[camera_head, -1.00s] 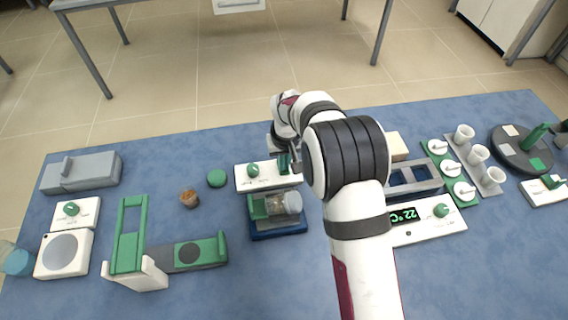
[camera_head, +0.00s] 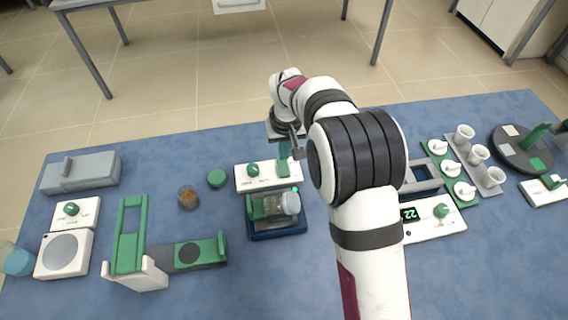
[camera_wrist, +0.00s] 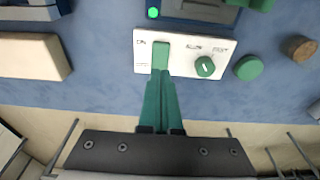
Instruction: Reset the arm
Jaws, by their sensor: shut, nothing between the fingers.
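My gripper (camera_head: 285,152) is shut and empty. Its green fingers show side by side in the wrist view (camera_wrist: 161,85), with tips at the near edge of the white control panel (camera_wrist: 215,62) in that picture. The panel also shows in the head view (camera_head: 262,184). It carries a green rocker switch (camera_wrist: 160,52) just beyond the fingertips and a round green knob (camera_wrist: 205,66). I cannot tell whether the fingers touch the panel. Behind the panel a blue-based device (camera_head: 278,228) holds a clear jar (camera_head: 289,203) lying in it. A green light (camera_head: 295,189) glows on the device.
A green disc (camera_head: 217,178) and a brown-filled jar (camera_head: 188,197) stand left of the panel. A green-and-white stand (camera_head: 128,240) is farther left. A display unit (camera_head: 432,222) and a cup rack (camera_head: 478,160) are at right. Bare blue table lies in front.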

